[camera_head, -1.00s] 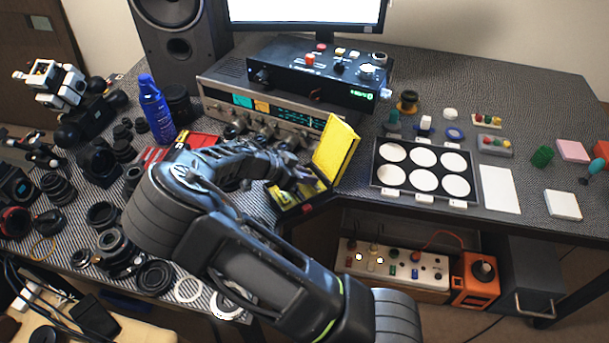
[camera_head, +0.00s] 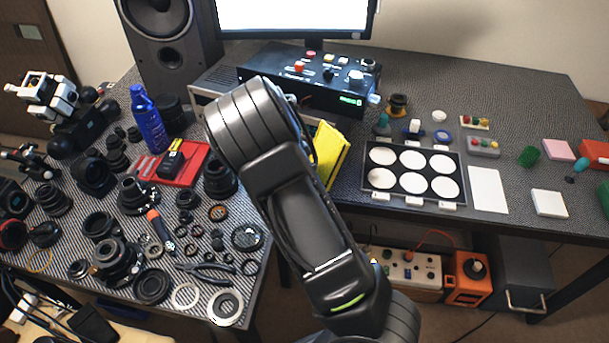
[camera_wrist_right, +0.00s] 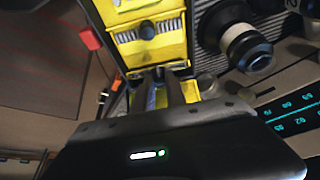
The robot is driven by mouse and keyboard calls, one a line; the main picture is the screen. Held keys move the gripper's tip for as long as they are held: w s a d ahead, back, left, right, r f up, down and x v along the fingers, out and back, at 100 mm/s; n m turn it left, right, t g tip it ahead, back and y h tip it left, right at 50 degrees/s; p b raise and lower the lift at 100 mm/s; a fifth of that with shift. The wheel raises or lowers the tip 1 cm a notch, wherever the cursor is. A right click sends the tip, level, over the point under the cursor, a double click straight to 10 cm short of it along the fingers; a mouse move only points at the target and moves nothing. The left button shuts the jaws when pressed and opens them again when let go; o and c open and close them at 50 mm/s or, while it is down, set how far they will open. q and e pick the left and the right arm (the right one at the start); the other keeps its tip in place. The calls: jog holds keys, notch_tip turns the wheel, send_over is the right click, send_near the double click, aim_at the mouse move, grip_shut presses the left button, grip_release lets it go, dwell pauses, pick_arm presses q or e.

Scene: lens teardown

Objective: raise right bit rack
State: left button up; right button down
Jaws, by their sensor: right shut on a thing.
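The yellow bit case (camera_head: 331,152) stands open at the front edge of the bench, mostly hidden behind my right arm in the head view. In the right wrist view, its yellow inside (camera_wrist_right: 150,10) shows a row of grey bits (camera_wrist_right: 172,28) with a dark round piece in the middle. My right gripper (camera_wrist_right: 160,78) is at the case, with its fingers close together on the right bit rack. The grip itself is partly hidden by the fingers, and the rack's tilt is hard to tell. The right gripper is hidden in the head view. My left gripper is not in view.
A radio receiver (camera_wrist_right: 290,115) and a lens-like cylinder (camera_wrist_right: 246,48) are close beside the gripper. Lens parts, pliers (camera_head: 207,272) and a screwdriver (camera_head: 160,228) crowd the left bench. A tray of white discs (camera_head: 412,173) lies right of the case.

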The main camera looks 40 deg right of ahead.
jog(key=c, duration=1.4)
grip_release()
jog(key=shift+o, duration=0.2)
jog(key=v, duration=0.7)
jog(key=shift+r, duration=0.35)
jog(key=shift+a, duration=0.1)
